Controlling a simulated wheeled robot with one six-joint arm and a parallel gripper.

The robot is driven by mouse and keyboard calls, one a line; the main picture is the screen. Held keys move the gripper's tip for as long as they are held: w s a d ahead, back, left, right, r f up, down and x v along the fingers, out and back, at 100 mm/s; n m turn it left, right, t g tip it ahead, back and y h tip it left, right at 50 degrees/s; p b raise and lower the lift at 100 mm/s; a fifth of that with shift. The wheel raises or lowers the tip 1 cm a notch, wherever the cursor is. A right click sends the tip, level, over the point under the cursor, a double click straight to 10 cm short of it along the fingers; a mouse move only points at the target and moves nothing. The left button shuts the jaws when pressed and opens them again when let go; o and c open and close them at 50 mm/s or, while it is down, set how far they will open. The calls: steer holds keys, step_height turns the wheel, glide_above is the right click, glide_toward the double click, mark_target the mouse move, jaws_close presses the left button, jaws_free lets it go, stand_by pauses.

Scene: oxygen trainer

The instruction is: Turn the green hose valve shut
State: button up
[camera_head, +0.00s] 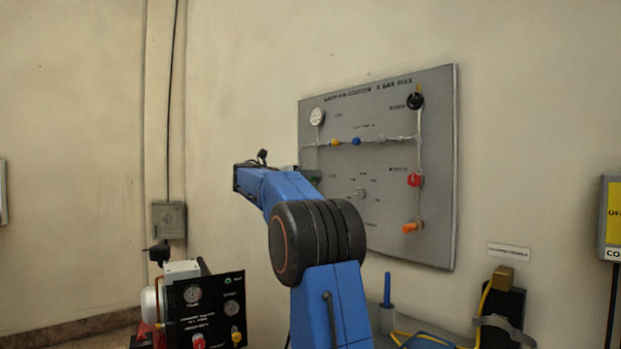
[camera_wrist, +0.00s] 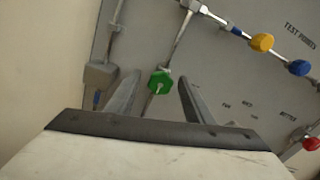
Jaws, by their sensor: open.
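The green hose valve (camera_wrist: 160,82) is a green knob on a thin pipe on the grey panel (camera_head: 385,235). In the wrist view it lies between the two fingers of my gripper (camera_wrist: 155,85), near their tips. The fingers are open, with a gap on each side of the knob. I cannot tell whether the knob is at the same depth as the fingertips. In the head view a small dark green part (camera_head: 314,177) shows at the panel's left edge, mostly hidden behind my blue arm.
Near the valve are a yellow knob (camera_wrist: 261,42) and a blue knob (camera_wrist: 299,68). The panel also bears a red knob (camera_head: 415,180), an orange handle (camera_head: 410,227) and a white gauge (camera_head: 317,116). A black machine (camera_head: 206,308) stands low at left.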

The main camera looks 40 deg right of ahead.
steer(key=shift+d, duration=0.6)
steer(key=c, duration=1.1)
steer(key=shift+o, duration=0.2)
steer(key=shift+m, duration=2.4)
steer(key=o, duration=1.1)
steer(key=shift+c, duration=0.2)
steer(key=shift+a, duration=0.1)
